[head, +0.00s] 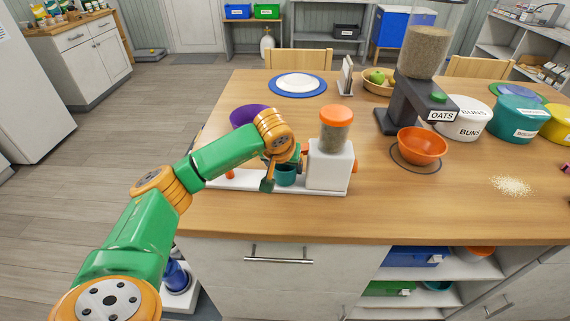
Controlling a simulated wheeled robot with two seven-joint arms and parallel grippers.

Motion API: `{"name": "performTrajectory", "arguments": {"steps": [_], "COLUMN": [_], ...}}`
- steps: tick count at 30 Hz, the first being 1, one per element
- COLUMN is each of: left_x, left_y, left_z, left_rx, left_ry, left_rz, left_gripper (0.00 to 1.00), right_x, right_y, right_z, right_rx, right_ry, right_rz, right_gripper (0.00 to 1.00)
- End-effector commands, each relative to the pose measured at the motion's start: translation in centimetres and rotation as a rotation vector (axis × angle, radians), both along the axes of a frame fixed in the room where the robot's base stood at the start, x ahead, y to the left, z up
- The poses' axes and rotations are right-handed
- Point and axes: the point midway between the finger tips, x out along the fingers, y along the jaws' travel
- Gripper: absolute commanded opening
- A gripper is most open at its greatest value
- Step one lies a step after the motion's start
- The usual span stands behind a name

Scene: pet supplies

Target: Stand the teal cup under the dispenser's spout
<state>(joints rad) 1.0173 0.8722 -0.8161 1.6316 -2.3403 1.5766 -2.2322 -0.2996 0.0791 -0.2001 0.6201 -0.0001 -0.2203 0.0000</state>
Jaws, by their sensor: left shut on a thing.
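The teal cup (286,177) is at the left side of the white dispenser (329,168), over its long white base. My left gripper (282,172) is shut on the cup, with one finger in front of its left side. The dispenser has a clear hopper (336,137) of brown pellets with an orange lid. My gripper and wrist cover the dispenser's left side, so the spout is hidden. I cannot tell whether the cup touches the base or is centred under the spout. My right gripper is out of view.
A purple bowl (248,117) stands behind my left wrist. A dark OATS dispenser (398,112) stands behind right, with an orange bowl (421,147) in front of it. Labelled tubs (462,122) line the right. Spilled grains (512,186) lie at front right. The front middle of the counter is clear.

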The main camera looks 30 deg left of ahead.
Motion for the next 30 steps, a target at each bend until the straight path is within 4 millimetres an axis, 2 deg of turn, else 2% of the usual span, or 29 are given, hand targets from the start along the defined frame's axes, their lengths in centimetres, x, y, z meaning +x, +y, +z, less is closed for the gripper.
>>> {"name": "performTrajectory", "arguments": {"steps": [5,6,7,15,19,20,30], "left_x": [0.0,0.0,0.0,0.0,0.0,-0.2,-3.6], "left_y": [0.0,0.0,0.0,0.0,0.0,-0.1,-1.6], "left_z": [-0.7,-0.6,-0.6,-0.5,0.6,0.7,7.1], "left_rx": [0.0,0.0,0.0,0.0,0.0,0.0,0.0], "left_ry": [-0.001,-0.001,-0.001,-0.001,-0.002,-0.003,-0.007], "left_rz": [0.001,0.001,0.001,0.0,-0.001,-0.001,-0.002], "left_gripper": [0.13,0.8,0.88,0.88,0.88,0.88,0.88], "right_x": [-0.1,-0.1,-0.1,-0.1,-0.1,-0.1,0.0], "right_y": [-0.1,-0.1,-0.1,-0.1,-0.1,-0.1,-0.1], "right_z": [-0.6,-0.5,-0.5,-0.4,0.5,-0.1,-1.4], "right_rx": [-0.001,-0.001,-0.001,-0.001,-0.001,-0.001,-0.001], "right_ry": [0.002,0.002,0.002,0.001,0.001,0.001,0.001], "right_rz": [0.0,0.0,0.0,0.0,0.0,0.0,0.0], "right_gripper": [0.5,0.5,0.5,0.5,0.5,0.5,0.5]}}
